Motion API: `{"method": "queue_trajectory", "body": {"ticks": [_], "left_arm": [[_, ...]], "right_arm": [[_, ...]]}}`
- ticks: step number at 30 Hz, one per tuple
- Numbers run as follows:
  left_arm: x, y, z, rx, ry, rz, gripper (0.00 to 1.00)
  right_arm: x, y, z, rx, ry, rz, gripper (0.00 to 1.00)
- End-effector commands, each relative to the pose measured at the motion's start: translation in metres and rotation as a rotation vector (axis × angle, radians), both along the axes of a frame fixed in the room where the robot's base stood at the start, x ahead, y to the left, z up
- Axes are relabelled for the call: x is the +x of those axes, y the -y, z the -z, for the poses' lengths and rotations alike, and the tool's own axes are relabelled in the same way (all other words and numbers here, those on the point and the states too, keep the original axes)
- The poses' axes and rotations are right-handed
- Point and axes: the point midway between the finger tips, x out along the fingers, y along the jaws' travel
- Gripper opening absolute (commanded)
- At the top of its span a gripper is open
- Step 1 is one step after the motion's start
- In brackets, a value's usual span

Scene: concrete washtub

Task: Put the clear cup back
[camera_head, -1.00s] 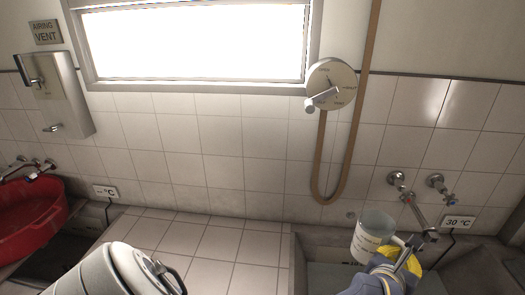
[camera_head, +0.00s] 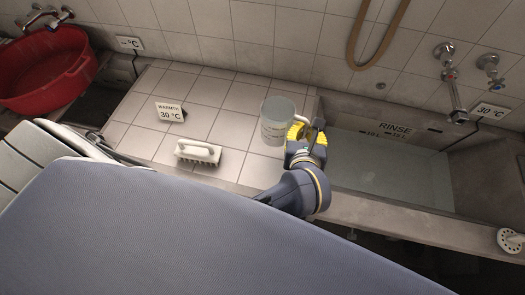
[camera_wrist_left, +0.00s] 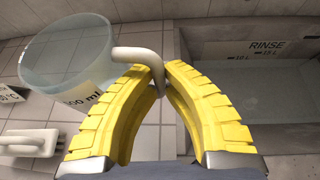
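The clear cup (camera_head: 274,122) is a see-through measuring cup with a printed label and a pale handle. It is over the tiled counter (camera_head: 225,130), near the edge of the rinse basin; I cannot tell whether its base touches the tiles. My left gripper (camera_head: 303,130) is at the cup's right side, its yellow fingers shut on the handle. In the left wrist view the fingertips (camera_wrist_left: 158,78) close around the handle, and the cup (camera_wrist_left: 60,62) shows at upper left, with part of its label behind a finger. My right gripper is not in view.
The rinse basin (camera_head: 450,194) with grey water lies to the right, under taps (camera_head: 450,85). A white brush (camera_head: 198,152) and a "WARMTH 30 °C" sign (camera_head: 170,112) are on the counter's left. A red tub (camera_head: 45,75) stands far left. The tiles between brush and cup are clear.

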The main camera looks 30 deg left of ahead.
Motion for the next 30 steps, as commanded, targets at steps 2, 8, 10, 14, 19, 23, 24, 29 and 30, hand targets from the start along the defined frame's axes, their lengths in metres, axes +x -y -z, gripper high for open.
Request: {"method": "queue_trajectory", "body": {"ticks": [2,8,10,14,19,23,24,29,30], "left_arm": [[-0.02,-0.001,0.007,0.0,0.0,-0.037,0.0],[-0.05,-0.003,0.013,0.001,0.014,-0.099,0.0],[-0.055,-0.004,0.018,0.004,0.019,-0.109,0.0],[-0.058,-0.005,0.034,0.007,0.021,-0.115,0.0],[-0.058,-0.004,0.049,0.004,0.022,-0.115,0.0],[-0.058,-0.005,0.057,0.005,0.022,-0.115,0.0],[-0.058,-0.005,0.062,0.007,0.021,-0.115,0.0],[-0.058,-0.005,0.081,0.006,0.02,-0.114,0.0],[-0.058,-0.004,0.085,0.005,0.02,-0.114,0.0]], "right_arm": [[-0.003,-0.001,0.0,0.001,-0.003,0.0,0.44],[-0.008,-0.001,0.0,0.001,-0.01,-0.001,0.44],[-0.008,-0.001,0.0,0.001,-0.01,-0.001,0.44],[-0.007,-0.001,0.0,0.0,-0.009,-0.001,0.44],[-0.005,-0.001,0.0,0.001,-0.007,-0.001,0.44],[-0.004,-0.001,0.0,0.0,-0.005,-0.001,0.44],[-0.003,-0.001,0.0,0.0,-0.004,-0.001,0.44],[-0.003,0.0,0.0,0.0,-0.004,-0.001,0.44],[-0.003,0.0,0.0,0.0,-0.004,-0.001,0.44]]}}
